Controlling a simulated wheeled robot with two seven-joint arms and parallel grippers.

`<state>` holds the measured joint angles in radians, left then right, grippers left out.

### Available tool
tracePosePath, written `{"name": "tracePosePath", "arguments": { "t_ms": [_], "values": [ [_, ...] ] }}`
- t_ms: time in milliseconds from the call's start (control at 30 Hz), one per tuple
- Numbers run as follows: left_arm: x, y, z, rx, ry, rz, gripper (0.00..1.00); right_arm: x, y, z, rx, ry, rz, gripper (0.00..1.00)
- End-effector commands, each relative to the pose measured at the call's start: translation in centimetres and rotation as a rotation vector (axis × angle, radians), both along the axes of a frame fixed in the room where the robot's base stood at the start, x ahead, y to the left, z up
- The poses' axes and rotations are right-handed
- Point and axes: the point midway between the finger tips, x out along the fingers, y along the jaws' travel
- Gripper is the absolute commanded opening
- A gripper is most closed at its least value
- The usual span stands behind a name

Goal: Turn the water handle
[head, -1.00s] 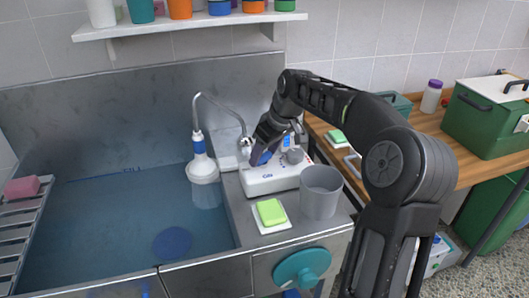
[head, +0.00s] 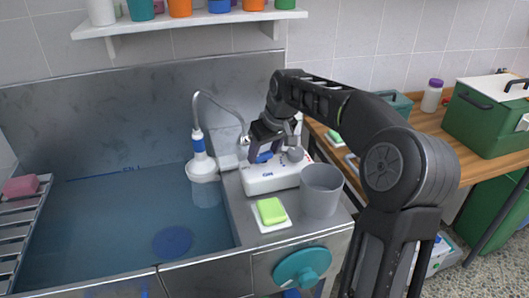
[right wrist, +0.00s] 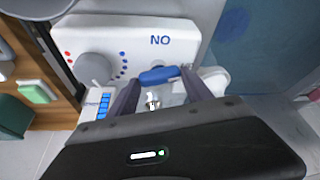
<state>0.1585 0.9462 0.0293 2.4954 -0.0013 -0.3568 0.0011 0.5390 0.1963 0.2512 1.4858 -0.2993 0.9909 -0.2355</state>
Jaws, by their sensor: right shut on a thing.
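A white water heater box (head: 270,180) stands on the steel counter beside the sink. Its blue water handle (head: 264,157) is at the top, partly hidden by my right gripper (head: 272,149). In the right wrist view the blue handle (right wrist: 158,75) lies crosswise between the two dark fingertips, which are shut on it. That view also shows the box's grey round knob (right wrist: 94,68) with red and blue dots around it. A thin curved pipe with a white and blue shower head (head: 200,160) runs from the box to over the sink. My left gripper is not in view.
A grey cup (head: 320,191) and a green sponge on a white dish (head: 271,211) stand close in front of the box. The sink (head: 110,230) holds blue water. A wooden table (head: 455,128) with a green box (head: 490,122) is at the right.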

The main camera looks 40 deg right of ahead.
Motion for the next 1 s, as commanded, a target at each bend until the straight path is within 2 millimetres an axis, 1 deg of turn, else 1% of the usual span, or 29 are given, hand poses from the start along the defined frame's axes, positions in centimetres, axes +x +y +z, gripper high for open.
{"name": "tracePosePath", "arguments": {
  "t_ms": [200, 433, 633, 967, 1000],
  "values": [
    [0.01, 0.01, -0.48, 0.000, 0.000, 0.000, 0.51, 0.07, 0.25, -0.03, -0.001, -0.001, -0.149, 0.18],
    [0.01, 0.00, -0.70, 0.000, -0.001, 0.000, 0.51, 0.08, 0.23, 0.02, 0.000, -0.002, -0.269, 0.18],
    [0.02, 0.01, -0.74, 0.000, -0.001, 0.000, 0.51, 0.07, 0.20, 0.05, 0.000, -0.002, -0.313, 0.18],
    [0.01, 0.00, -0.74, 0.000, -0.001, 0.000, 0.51, 0.06, 0.17, 0.05, 0.000, -0.002, -0.318, 0.18],
    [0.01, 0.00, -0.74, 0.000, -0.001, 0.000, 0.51, 0.06, 0.17, 0.05, 0.001, -0.002, -0.318, 0.60]
  ]
}}
